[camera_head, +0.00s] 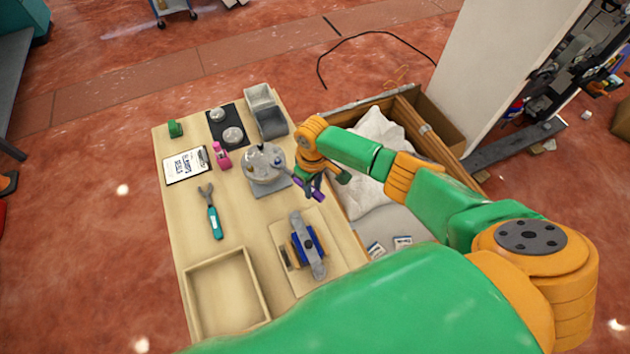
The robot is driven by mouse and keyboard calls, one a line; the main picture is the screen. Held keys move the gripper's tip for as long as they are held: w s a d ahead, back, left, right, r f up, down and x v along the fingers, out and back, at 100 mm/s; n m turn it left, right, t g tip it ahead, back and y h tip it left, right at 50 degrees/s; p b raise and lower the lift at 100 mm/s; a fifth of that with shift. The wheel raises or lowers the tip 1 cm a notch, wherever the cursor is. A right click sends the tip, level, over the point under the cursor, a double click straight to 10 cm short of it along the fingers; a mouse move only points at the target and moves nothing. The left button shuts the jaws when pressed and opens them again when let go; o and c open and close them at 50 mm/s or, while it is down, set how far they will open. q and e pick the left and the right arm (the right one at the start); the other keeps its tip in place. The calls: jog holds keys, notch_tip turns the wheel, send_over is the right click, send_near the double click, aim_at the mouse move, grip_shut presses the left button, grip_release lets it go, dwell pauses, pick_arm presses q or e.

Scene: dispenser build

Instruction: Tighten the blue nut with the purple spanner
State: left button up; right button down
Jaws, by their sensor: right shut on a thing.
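My right gripper (315,184) is shut on the purple spanner (307,189), just right of the round grey dispenser part (264,163). The spanner slants, with one end pointing up-left towards the dispenser's right edge. Whether it touches the nut is too small to tell. A small blue spot, likely the blue nut (283,163), shows on the right side of the dispenser part. The dispenser part stands on a grey base plate (272,187) on the wooden table. My left gripper is not in view.
A teal-handled wrench (213,215), a clipboard (187,166), a pink tool (221,156) and an empty wooden tray (189,300) are on the table (180,232). A blue and grey fixture (307,246) stands at the near right. A grey bin (265,112) is behind. A crate with a white bag (374,135) adjoins right.

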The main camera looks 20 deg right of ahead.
jog(key=shift+a, duration=0.1)
jog(key=shift+s+a+m+p, duration=0.2)
jog(key=shift+a+m+p, duration=0.25)
jog(key=shift+a+m, duration=0.15)
jog(key=shift+s+a+m+p, duration=0.2)
jog(key=shift+a+m+p, duration=0.2)
jog(key=shift+a+m, duration=0.2)
jog(key=shift+s+a+m+p, duration=0.1)
jog(key=shift+a+m+p, duration=0.35)
jog(key=shift+a+m, duration=0.25)
dwell(0.5)
jog(key=shift+r, duration=0.1)
